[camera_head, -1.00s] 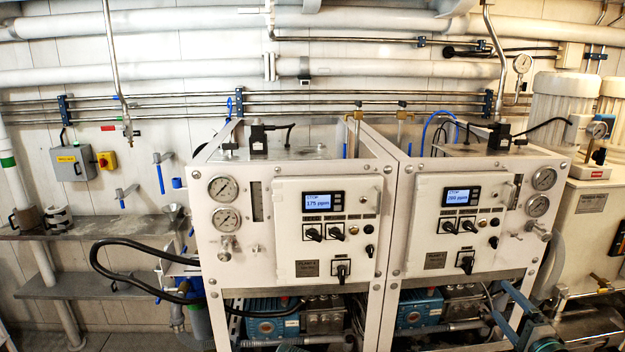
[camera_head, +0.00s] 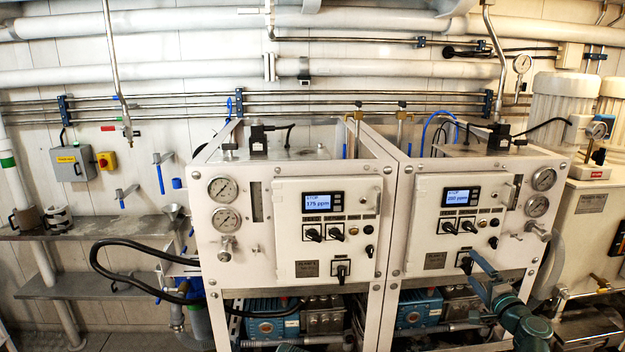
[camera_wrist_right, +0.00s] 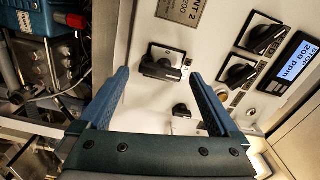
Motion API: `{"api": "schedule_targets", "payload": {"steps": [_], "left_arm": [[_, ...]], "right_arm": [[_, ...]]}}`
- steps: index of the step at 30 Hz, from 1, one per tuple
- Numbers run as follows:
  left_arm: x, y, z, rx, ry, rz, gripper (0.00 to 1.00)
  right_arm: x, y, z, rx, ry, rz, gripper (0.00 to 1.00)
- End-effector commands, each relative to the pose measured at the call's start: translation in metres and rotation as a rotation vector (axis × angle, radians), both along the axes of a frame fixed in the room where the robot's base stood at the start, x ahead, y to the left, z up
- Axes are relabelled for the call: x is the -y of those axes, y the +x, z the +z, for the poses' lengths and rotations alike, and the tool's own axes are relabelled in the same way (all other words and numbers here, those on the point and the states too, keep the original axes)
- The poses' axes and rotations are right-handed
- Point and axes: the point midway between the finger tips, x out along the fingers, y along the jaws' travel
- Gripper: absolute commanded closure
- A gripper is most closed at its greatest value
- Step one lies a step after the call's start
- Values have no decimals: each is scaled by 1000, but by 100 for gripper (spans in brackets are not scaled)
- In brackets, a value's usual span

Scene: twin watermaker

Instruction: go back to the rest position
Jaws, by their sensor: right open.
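My right gripper (camera_head: 482,277) is open in front of the lower part of the right watermaker panel (camera_head: 425,225), close to its lower black rotary switch (camera_head: 466,262). In the right wrist view the two blue fingers of the gripper (camera_wrist_right: 159,78) are spread with nothing between them. The lower switch (camera_wrist_right: 163,66) shows just past the fingertips; I cannot tell whether a finger touches it. The right display (camera_head: 461,198) reads STOP and 200 ppm.
The left watermaker panel (camera_head: 290,225) stands beside the right one, and its display reads STOP, 175 ppm. Blue pumps (camera_head: 272,327) sit below in the open frame. A white tank (camera_head: 588,225) and grey hose (camera_head: 551,265) stand to the right.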

Motion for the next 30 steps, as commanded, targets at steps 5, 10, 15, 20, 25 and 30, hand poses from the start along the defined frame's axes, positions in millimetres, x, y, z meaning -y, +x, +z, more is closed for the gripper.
{"api": "schedule_targets", "payload": {"steps": [5,10,15,20,25,30], "left_arm": [[0,0,1,0,0,0,28],[0,0,2,0,0,0,28],[0,0,4,0,0,0,28],[0,0,5,0,0,0,28],[0,0,6,0,0,0,28],[0,0,6,0,0,0,28]], "right_arm": [[1,0,1,13,-177,0,3],[1,0,2,26,-345,0,3],[1,0,3,38,-515,0,3],[2,0,5,50,-673,0,3],[1,0,6,63,-841,0,3],[1,-1,6,74,-991,0,3]]}}
